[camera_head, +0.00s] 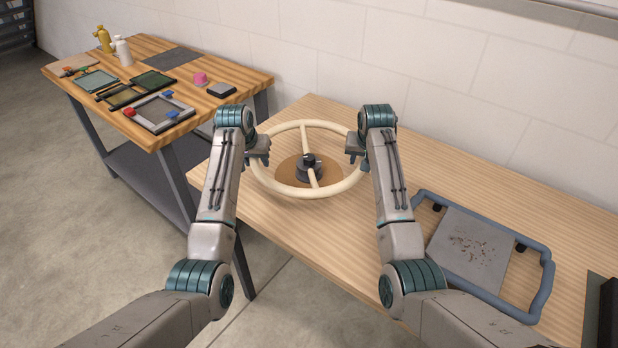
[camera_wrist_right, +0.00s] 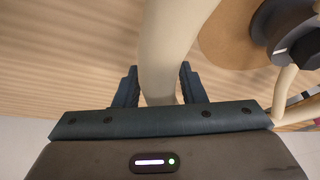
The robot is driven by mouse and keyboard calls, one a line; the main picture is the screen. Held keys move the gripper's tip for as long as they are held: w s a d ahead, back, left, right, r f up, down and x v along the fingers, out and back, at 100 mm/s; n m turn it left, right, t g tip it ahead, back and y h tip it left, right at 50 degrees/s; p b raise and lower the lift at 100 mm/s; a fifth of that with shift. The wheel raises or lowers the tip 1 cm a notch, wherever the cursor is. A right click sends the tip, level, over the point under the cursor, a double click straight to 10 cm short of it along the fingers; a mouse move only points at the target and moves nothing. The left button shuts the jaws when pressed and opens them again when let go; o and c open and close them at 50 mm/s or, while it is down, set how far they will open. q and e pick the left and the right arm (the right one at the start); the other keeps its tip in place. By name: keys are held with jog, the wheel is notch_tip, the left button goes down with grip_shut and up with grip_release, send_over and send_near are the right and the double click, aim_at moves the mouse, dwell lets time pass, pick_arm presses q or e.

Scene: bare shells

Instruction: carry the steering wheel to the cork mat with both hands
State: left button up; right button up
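The steering wheel (camera_head: 295,125) has a cream rim, spokes and a dark hub, and lies roughly level. The round brown cork mat (camera_head: 287,174) shows beneath it, partly hidden by hub and rim; I cannot tell whether they touch. My left gripper (camera_head: 264,150) is at the left side of the rim; its fingertips are too small to read. My right gripper (camera_head: 353,148) is at the right side. In the right wrist view the right gripper (camera_wrist_right: 160,88) has its fingers against both sides of the wheel's rim (camera_wrist_right: 165,55), shut on it. The mat (camera_wrist_right: 225,35) shows beyond.
A blue-framed tray (camera_head: 470,245) is on the wooden table (camera_head: 335,235) to the right. A second table (camera_head: 225,80) at left holds frames, bottles and a pink item (camera_head: 200,78). A wall runs behind. The table's front middle is clear.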

pick_arm(q)
jog(key=shift+o, duration=0.6)
jog(key=shift+s+d+r, duration=0.1)
jog(key=shift+d+r, duration=0.05)
pick_arm(e)
jog(key=shift+o, duration=0.5)
jog(key=shift+s+a+r, duration=0.15)
jog(key=shift+a, duration=0.05)
pick_arm(q)
jog(key=shift+r, duration=0.3)
pick_arm(e)
jog(key=shift+r, duration=0.1)
jog(key=v, duration=1.1)
jog(key=shift+s+r, duration=0.1)
jog(key=shift+r, duration=0.25)
pick_arm(q)
jog(key=v, duration=1.1)
jog(key=shift+r, duration=0.2)
jog(key=shift+s, duration=0.15)
